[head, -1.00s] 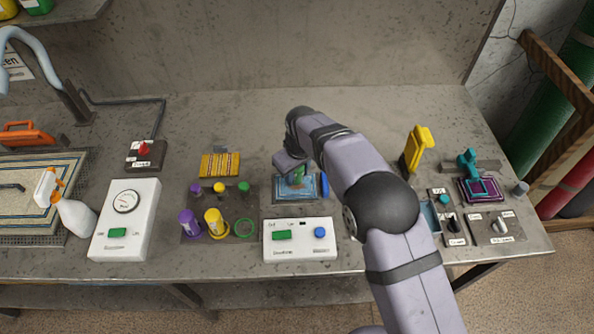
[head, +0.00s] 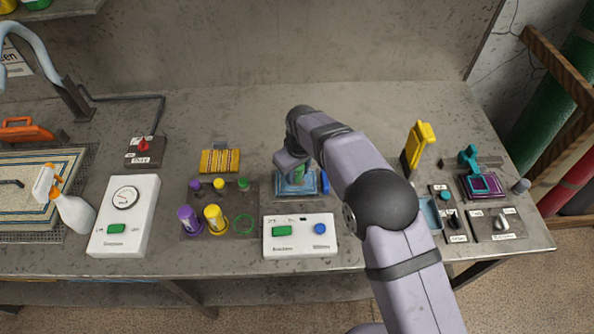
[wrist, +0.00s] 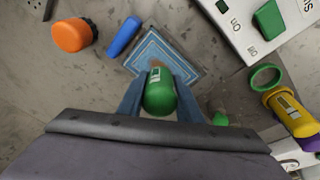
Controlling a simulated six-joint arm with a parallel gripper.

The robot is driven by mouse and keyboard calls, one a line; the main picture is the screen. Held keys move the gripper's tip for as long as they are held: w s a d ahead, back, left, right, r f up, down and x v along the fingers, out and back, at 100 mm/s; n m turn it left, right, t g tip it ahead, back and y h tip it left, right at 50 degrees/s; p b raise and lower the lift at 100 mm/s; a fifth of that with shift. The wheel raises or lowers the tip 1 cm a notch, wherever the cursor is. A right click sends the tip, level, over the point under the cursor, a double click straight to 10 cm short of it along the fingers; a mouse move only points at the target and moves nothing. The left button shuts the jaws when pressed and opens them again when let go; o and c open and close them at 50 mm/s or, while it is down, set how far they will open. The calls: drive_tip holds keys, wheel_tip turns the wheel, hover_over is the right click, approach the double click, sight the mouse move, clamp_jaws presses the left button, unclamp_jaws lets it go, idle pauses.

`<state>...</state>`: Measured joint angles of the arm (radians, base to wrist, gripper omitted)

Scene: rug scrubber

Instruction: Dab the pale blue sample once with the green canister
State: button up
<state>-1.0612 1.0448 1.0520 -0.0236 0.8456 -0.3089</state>
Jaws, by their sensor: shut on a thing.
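My gripper (head: 297,176) is shut on the green canister (head: 299,172), with a blue finger on each side of it in the wrist view. The pale blue sample (head: 283,190) is a small bordered rug piece lying flat on the bench. It also shows in the wrist view (wrist: 150,46). I cannot tell whether the canister's end touches it. My arm hides part of the area right of the sample.
A blue block (wrist: 123,37) and an orange-capped thing (wrist: 72,34) lie beside the sample. A white control box (head: 300,248) stands in front. Purple (head: 188,219) and yellow (head: 214,219) canisters stand left beside an empty green ring (head: 243,225). The bench behind is clear.

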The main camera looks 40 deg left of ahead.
drive_tip(key=shift+d+f+b, duration=0.1)
drive_tip(key=shift+f+b, duration=0.4)
drive_tip(key=shift+f, duration=0.35)
idle(0.8)
drive_tip(key=shift+r, duration=0.2)
drive_tip(key=shift+r+p, duration=2.15)
drive_tip(key=shift+r, duration=1.25)
